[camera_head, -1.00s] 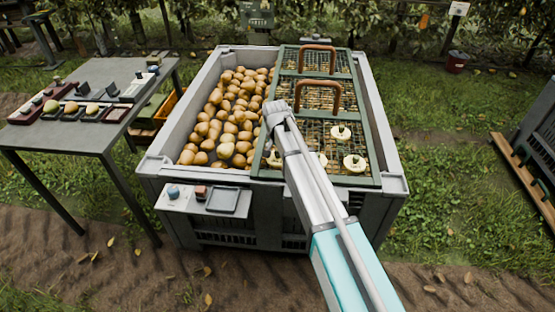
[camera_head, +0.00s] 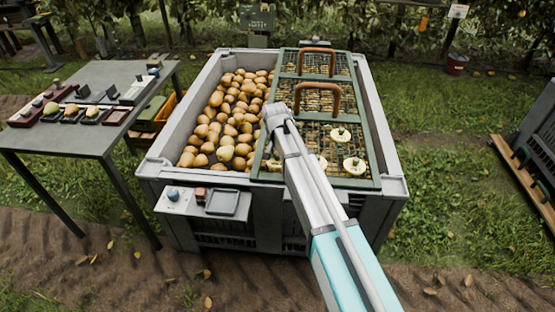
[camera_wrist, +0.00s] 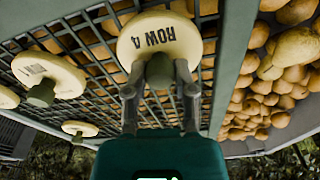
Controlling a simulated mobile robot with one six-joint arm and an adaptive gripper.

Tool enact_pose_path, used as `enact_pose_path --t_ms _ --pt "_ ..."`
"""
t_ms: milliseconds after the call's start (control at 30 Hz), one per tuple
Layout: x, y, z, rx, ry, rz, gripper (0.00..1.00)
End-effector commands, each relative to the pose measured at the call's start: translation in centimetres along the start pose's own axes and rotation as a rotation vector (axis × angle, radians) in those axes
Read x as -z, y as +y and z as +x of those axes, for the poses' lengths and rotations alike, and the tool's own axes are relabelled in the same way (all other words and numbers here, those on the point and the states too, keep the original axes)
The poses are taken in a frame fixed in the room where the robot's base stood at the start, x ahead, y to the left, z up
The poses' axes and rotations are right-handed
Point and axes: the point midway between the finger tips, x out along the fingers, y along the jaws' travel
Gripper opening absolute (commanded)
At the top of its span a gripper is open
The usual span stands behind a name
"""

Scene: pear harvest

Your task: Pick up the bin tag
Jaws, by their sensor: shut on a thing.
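The bin tag, a round cream disc marked "ROW 4" (camera_wrist: 159,38), is in front of my gripper (camera_wrist: 160,84) in the wrist view. The gripper is shut on the grey-green knob of this tag. I cannot tell whether the disc touches the mesh lid (camera_wrist: 100,30) beneath it. In the head view my wrist (camera_head: 277,115) is over the left part of the green-framed lid (camera_head: 368,183) and hides the gripper and the held tag. Other cream discs with green knobs lie on the mesh, two of them clear to the right (camera_head: 341,134) (camera_head: 355,166).
The lid covers the right side of a grey bin (camera_head: 163,146); pears (camera_head: 225,128) fill its open left side. Two brown handles (camera_head: 318,87) (camera_head: 317,50) stand up from the lid. A grey table (camera_head: 95,137) with small trays stands at the left.

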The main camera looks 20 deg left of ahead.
Motion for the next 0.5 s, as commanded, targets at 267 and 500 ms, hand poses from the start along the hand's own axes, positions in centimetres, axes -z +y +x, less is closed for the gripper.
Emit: enact_pose_path --t_ms 267,500 --pt "0.0 0.0 -0.3 0.000 0.000 0.000 0.00" --pt "0.2 0.0 -1.6 0.000 0.000 -0.001 0.00"
